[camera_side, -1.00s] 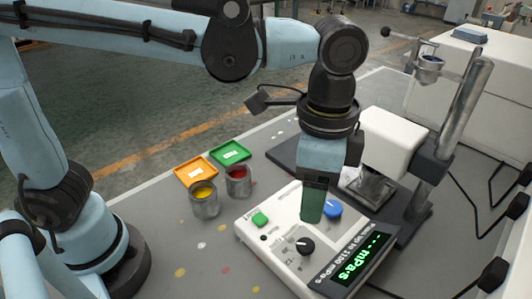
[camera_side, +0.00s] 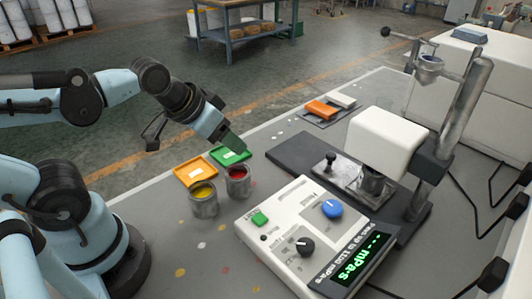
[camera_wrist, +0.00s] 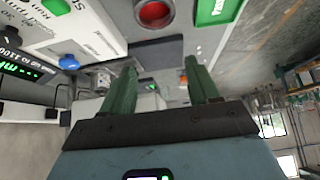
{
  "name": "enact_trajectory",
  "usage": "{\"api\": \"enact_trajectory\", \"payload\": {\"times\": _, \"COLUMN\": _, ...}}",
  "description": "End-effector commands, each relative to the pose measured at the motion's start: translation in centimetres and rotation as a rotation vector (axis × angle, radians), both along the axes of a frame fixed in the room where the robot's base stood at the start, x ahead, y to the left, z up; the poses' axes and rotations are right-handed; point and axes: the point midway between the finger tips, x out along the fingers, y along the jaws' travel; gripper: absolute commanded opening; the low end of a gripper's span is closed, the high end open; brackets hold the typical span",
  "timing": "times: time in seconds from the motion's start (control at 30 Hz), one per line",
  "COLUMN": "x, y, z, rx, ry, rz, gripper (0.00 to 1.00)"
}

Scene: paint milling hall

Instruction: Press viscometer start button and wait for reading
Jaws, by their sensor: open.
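The viscometer's white control box (camera_side: 285,225) lies on the grey table, with a green button (camera_side: 260,218), a black knob (camera_side: 305,246) and a blue knob (camera_side: 331,208). Its display (camera_side: 352,262) shows green dashes before "mPa·s". The green button also shows at the top left of the wrist view (camera_wrist: 57,6). The white measuring head (camera_side: 385,138) stands on a post behind the box. My gripper (camera_side: 236,147) is tilted, off to the left of the box, and overlaps the green tray in the side view. In the wrist view its green fingers (camera_wrist: 162,80) are apart with nothing held between them.
An orange block (camera_side: 321,109) and a white block lie farther back.

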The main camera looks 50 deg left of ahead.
Motion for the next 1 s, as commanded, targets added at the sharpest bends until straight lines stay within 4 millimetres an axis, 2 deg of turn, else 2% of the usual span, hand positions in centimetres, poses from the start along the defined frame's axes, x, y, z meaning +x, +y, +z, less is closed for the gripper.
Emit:
{"api": "enact_trajectory", "payload": {"times": 0.43, "x": -0.04, "y": 0.17, "z": -0.05, "rx": -0.002, "ry": -0.006, "rz": 0.008, "gripper": 0.61}}
{"api": "enact_trajectory", "payload": {"times": 0.83, "x": -0.04, "y": 0.15, "z": -0.05, "rx": -0.002, "ry": -0.005, "rz": 0.007, "gripper": 0.00}}
{"api": "enact_trajectory", "payload": {"times": 1.0, "x": -0.04, "y": 0.15, "z": -0.05, "rx": -0.002, "ry": -0.005, "rz": 0.007, "gripper": 0.00}}
